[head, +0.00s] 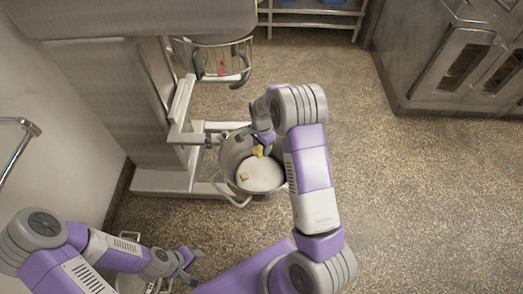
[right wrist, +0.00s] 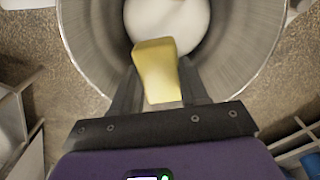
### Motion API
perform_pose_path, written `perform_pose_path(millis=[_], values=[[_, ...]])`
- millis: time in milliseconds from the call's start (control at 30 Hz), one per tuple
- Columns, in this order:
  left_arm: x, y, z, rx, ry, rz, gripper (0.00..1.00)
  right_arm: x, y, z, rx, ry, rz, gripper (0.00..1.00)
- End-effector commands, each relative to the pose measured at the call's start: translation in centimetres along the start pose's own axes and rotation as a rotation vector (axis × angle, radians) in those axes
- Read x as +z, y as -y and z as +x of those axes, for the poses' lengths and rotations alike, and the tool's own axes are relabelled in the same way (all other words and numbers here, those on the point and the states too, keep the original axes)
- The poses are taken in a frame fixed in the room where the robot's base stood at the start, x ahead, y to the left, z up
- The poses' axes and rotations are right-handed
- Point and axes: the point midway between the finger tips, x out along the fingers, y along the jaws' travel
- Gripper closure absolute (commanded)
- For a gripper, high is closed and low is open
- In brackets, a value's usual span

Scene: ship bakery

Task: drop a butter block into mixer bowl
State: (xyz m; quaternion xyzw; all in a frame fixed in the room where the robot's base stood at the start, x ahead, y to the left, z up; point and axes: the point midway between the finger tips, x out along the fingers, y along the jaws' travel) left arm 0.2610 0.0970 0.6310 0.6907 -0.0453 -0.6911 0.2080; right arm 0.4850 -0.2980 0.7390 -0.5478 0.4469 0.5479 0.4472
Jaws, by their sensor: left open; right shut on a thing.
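The yellow butter block (right wrist: 157,70) is held between the fingers of my right gripper (right wrist: 160,88), which is shut on it. In the head view the butter block (head: 257,150) shows over the opening of the steel mixer bowl (head: 232,158). The bowl (right wrist: 90,38) holds a white mass (right wrist: 168,20), with a small tan piece (head: 243,177) in it in the head view. The right wrist view looks down into the bowl, with the block over the white mass's near edge. My left gripper (head: 186,262) is open and empty at the lower left, away from the bowl.
The mixer's column and base (head: 160,181) stand left of the bowl. A wire guard (head: 213,60) hangs from the mixer head behind the bowl. Steel cabinets (head: 460,65) stand at the back right. The speckled floor (head: 420,200) is clear on the right.

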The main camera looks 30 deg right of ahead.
Motion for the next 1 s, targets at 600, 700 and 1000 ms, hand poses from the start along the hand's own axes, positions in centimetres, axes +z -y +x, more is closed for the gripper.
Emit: perform_pose_path(millis=[600, 700, 1000], values=[[-0.2, 1.5, 4.1, 0.0, 0.0, 0.0, 0.57, 0.0, 0.0, 5.8, -0.001, 0.0, 0.002, 0.87], [-0.2, 1.6, 4.2, 0.0, 0.0, 0.0, 0.57, 0.0, 0.0, 6.0, -0.001, 0.0, 0.002, 0.87], [-0.2, 1.5, 4.1, 0.0, 0.0, 0.0, 0.57, 0.0, 0.0, 5.8, -0.001, 0.0, 0.001, 0.42]])
